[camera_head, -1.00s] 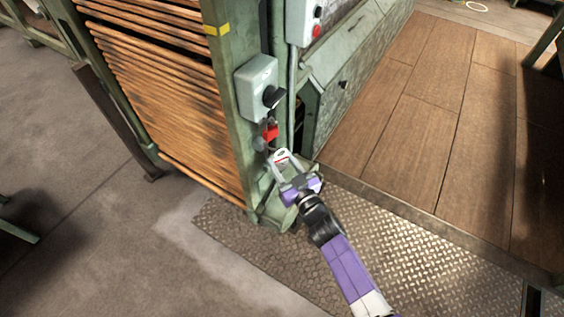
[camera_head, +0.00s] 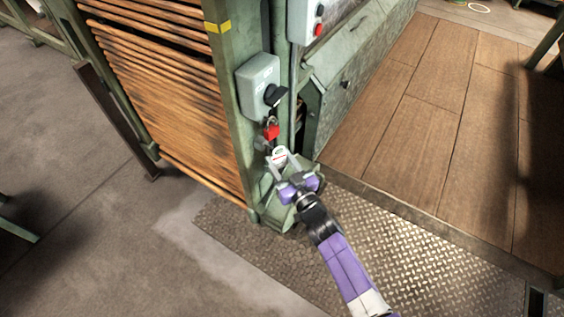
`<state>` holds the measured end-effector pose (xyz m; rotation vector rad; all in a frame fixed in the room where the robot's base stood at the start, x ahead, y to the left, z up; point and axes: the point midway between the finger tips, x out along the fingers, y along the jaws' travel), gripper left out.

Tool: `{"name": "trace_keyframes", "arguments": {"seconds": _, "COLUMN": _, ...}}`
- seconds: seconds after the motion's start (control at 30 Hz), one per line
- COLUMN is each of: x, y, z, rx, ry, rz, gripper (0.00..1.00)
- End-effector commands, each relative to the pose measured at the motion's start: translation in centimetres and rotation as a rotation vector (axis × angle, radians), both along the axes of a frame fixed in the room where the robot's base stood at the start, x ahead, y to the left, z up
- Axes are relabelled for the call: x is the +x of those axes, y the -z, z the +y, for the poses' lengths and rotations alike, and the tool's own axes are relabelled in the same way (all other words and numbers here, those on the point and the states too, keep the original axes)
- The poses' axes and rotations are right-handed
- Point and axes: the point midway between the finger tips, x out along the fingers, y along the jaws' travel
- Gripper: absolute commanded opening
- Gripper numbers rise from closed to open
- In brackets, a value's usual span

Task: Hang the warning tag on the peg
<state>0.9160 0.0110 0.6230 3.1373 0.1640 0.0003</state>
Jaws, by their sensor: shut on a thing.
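My gripper (camera_head: 280,164) is low in front of the green post, at the end of my purple arm. It is shut on the warning tag (camera_head: 279,154), a small white tag with some red on it. The tag sits just below a red padlock (camera_head: 271,132), which hangs under the grey switch box (camera_head: 257,84) with its black knob. I cannot make out the peg clearly; the small dark area between padlock and tag is too small to read. I cannot tell whether the tag touches anything besides my gripper.
The green post (camera_head: 221,80) carries a yellow band. Stacked brown slats (camera_head: 160,95) stand to its left. A second grey box (camera_head: 310,22) with a red button is above right. Patterned metal plate (camera_head: 400,240) covers the floor below, with brown floor panels (camera_head: 430,110) to the right.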

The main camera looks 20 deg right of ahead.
Motion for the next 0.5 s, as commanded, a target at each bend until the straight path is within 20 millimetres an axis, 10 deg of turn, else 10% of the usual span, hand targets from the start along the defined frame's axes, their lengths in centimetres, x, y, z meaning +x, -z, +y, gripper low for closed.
{"name": "trace_keyframes", "arguments": {"seconds": 0.5, "x": 1.2, "y": 0.1, "z": 0.9, "rx": -0.001, "ry": -0.001, "rz": -0.001, "gripper": 0.09}}
